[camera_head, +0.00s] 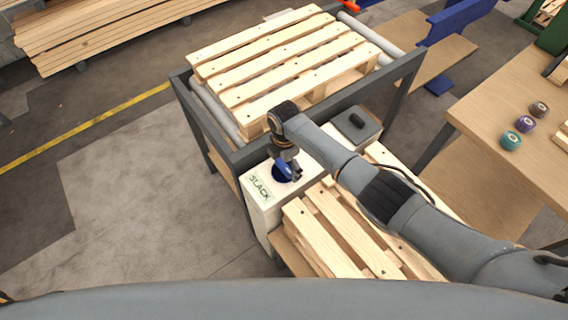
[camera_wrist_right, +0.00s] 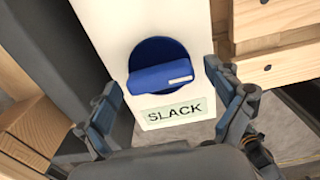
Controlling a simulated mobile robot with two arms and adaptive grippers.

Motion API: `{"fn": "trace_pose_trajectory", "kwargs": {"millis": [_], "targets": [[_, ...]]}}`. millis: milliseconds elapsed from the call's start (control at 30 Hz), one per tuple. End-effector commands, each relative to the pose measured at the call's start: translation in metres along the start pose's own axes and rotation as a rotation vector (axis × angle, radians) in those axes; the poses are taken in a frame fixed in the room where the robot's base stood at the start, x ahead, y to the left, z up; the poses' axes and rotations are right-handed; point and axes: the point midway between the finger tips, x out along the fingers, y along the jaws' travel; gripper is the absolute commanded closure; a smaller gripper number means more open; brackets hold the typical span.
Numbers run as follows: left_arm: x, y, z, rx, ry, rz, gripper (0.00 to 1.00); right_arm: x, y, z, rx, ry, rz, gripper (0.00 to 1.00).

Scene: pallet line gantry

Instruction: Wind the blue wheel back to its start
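The blue wheel (camera_wrist_right: 155,54) is a round dial with a raised blue grip bar across it, set in the face of a white box (camera_wrist_right: 109,18). The bar lies near level, slightly tilted, with a pale mark at its right end. A "SLACK" label (camera_wrist_right: 174,110) is just below it. In the head view the wheel (camera_head: 280,175) is partly covered by my right gripper (camera_head: 288,168). In the right wrist view the right gripper (camera_wrist_right: 163,85) is open, its fingers apart on either side of the wheel, with nothing between them held. My left gripper is not in view.
A wooden pallet (camera_head: 290,62) lies on the roller frame (camera_head: 362,100) behind the box. More pallet wood (camera_head: 335,235) is right of the box. A grey box with a dark top piece (camera_head: 355,122) is close to my right arm. A table (camera_head: 505,85) at right holds small rolls.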

Motion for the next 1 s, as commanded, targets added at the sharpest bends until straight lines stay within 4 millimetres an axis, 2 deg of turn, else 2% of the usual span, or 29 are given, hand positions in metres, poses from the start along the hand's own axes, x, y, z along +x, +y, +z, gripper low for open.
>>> {"fn": "trace_pose_trajectory", "kwargs": {"millis": [267, 433, 567, 800, 1000], "targets": [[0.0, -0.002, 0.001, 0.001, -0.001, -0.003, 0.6, -0.001, 0.001, -0.001, 0.001, 0.002, 0.002, 0.06], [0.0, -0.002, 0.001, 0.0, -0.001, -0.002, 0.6, -0.012, 0.002, -0.001, 0.0, 0.003, 0.005, 0.06], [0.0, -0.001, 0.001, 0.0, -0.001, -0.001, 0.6, -0.033, 0.001, 0.0, 0.0, 0.001, 0.006, 0.06], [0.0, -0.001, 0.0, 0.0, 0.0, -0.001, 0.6, -0.086, 0.001, 0.0, 0.0, 0.001, 0.005, 0.06], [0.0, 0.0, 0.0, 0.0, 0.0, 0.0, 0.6, -0.113, 0.001, 0.0, 0.001, 0.001, 0.003, 0.06]]}}
